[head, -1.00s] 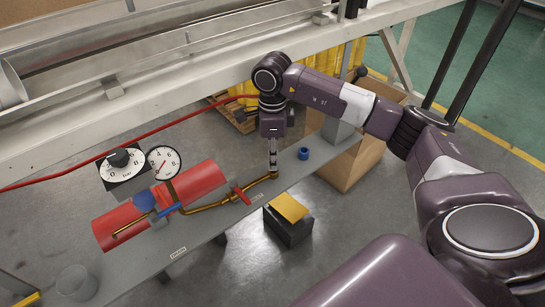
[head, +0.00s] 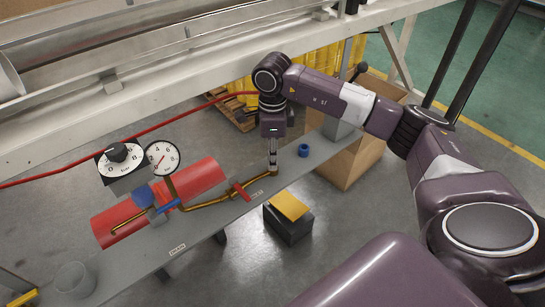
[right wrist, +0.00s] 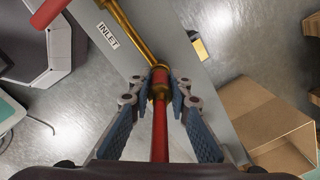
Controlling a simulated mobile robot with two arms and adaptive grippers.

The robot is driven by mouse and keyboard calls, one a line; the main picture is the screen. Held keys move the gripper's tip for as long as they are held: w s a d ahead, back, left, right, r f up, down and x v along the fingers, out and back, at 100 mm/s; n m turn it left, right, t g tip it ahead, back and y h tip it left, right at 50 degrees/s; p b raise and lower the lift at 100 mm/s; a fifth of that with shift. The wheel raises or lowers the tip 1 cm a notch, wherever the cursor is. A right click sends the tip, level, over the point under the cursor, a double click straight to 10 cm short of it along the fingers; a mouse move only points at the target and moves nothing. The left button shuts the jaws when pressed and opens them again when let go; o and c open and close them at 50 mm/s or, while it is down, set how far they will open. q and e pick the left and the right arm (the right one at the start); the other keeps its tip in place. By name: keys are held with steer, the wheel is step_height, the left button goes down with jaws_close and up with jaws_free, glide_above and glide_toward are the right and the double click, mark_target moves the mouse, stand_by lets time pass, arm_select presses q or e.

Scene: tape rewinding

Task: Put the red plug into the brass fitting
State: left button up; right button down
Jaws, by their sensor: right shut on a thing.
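My right gripper (head: 273,166) points down at the right end of the brass pipe on the grey bench. In the right wrist view its blue-grey fingers (right wrist: 160,95) close in from both sides on the red plug (right wrist: 160,135), a slim red rod running up the middle. The brass fitting (right wrist: 157,70) is at the end of the pipe, and the plug's front end lines up with it between the fingertips. Red shows at the fitting's mouth; I cannot tell how deep the plug sits. In the head view the gripper hides the plug. My left gripper is not in view.
A red lever (head: 240,190) sits on the pipe. A blue ring (head: 303,150) lies right of the gripper. A black box with a yellow top (head: 289,206) stands in front; a cardboard box (head: 350,160) is right.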

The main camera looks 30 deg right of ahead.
steer(key=shift+f, duration=0.15)
steer(key=c, duration=1.7)
jaws_free()
step_height(320, 180, up, 12)
